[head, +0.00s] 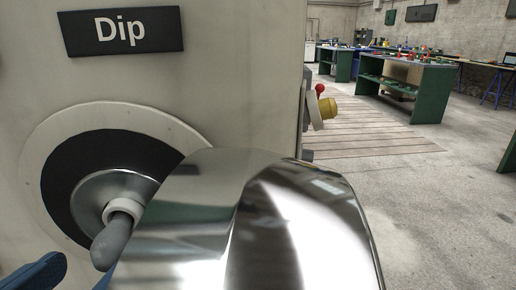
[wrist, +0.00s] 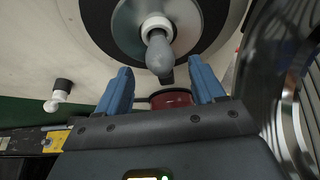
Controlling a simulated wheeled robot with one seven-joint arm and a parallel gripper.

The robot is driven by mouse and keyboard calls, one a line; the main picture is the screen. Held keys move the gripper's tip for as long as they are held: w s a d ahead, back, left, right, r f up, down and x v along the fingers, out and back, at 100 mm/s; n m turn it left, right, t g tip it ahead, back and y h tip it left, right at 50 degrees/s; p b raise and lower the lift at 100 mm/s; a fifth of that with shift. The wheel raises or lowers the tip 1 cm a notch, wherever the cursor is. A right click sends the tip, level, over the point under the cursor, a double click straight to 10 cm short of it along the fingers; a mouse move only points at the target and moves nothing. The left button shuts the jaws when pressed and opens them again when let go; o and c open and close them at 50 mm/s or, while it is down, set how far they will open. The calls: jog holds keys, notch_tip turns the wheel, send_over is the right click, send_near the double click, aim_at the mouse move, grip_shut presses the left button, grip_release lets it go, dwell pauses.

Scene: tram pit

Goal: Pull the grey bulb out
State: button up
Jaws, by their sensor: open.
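The grey bulb (head: 112,243) sticks out of a white socket (head: 124,210) in the middle of a round lamp housing (head: 62,160) under a "Dip" label (head: 122,31). In the wrist view the bulb (wrist: 159,56) hangs from its socket (wrist: 156,27) at the top centre. My gripper (wrist: 161,82) is open, with its two blue fingers apart on either side below the bulb's tip, not touching it in this view. In the head view my gripper (head: 70,281) shows only as blue fingertips at the lower left; the rest is hidden.
A large shiny metal rounded piece (head: 250,225) stands close to the right of the bulb and hides part of the housing. A red round thing (wrist: 170,98) shows beyond the fingers. A white knob-like thing (wrist: 55,101) is at left. Green benches (head: 405,90) are far off.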

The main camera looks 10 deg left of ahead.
aim_at(100, 261)
jog(key=shift+x, duration=1.7)
jog(key=shift+c, duration=0.4)
jog(key=c, duration=1)
jog(key=shift+c, duration=0.2)
